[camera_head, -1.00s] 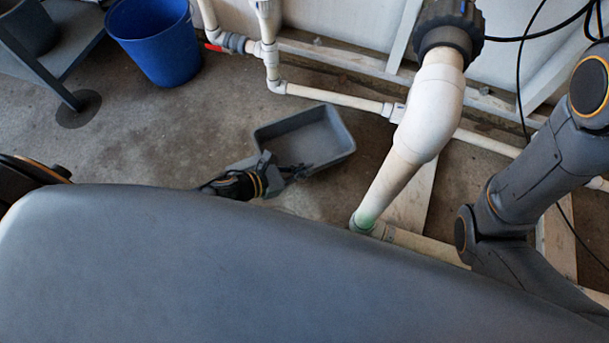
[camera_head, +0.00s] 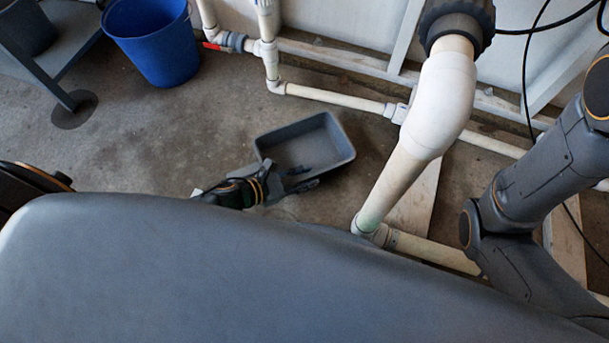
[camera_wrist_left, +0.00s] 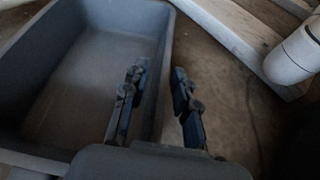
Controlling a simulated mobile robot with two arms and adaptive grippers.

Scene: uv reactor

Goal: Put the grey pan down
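The grey pan (camera_head: 275,134) is a rectangular open tray. It appears to rest level on the concrete floor, centre in the head view, and fills the left of the left wrist view (camera_wrist_left: 40,45). It looks empty. My left gripper (camera_head: 304,178) is at its near wall. In the left wrist view my left gripper (camera_wrist_left: 158,66) has one finger inside the pan and one outside, with the wall between them. The fingers stand apart; firm contact with the wall does not show. My right arm comes in at the right, but its gripper is out of view.
A thick white pipe (camera_head: 436,100) rises just right of the pan. A thin pipe (camera_head: 335,98) and wooden beams run along the wall behind. A blue bucket (camera_head: 155,45) stands at the back left beside a grey stand (camera_head: 55,65). Floor left of the pan is clear.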

